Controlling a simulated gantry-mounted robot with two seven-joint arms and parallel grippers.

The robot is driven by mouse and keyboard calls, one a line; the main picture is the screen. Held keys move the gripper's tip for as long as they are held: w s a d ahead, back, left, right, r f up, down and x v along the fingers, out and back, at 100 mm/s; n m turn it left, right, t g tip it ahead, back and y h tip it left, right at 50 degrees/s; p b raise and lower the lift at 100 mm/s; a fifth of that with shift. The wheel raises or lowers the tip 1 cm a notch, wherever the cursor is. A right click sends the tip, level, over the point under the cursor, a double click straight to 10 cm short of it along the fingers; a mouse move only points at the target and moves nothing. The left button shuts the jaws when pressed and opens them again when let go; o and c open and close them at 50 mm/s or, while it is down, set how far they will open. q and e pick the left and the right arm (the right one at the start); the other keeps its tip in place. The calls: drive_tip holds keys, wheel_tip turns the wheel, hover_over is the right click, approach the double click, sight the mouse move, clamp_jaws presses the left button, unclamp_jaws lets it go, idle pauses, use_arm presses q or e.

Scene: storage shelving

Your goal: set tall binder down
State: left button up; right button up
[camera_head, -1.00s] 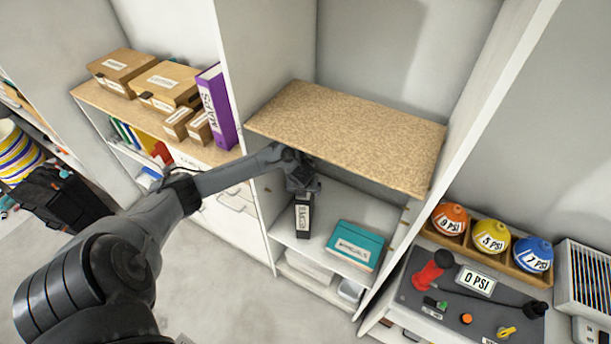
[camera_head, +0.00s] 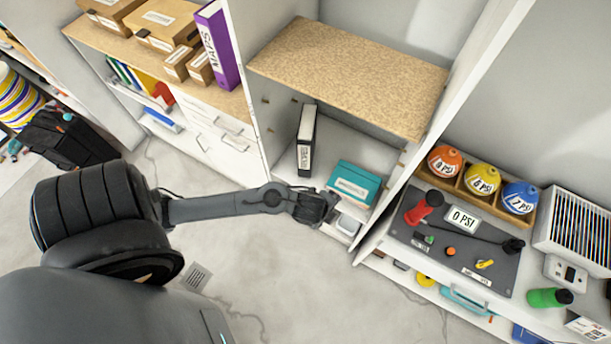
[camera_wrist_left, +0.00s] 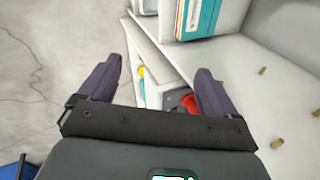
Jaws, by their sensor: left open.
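A black tall binder (camera_head: 306,140) with a white spine label stands upright on the lower shelf (camera_head: 345,148), near the left wall of the middle cabinet. My left gripper (camera_head: 322,208) is outside the cabinet, in front of and below the binder, apart from it. In the left wrist view its two fingers (camera_wrist_left: 155,85) are spread with nothing between them. The binder does not show in the wrist view. My right gripper is in neither view.
A teal box (camera_head: 354,184) lies on the same shelf, right of the binder; it also shows in the left wrist view (camera_wrist_left: 198,14). A cork-like board (camera_head: 350,75) overhangs this shelf. A purple binder (camera_head: 217,48) stands on the left cabinet. The floor in front is clear.

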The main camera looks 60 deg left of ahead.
use_arm(q)
drive_tip(key=s+d+r+n+g+h, duration=0.1)
drive_tip(key=s+d+r+n, duration=0.2)
drive_tip(key=s+r+n, duration=0.6)
drive_tip(key=n, duration=0.3)
drive_tip(key=shift+d, duration=0.15)
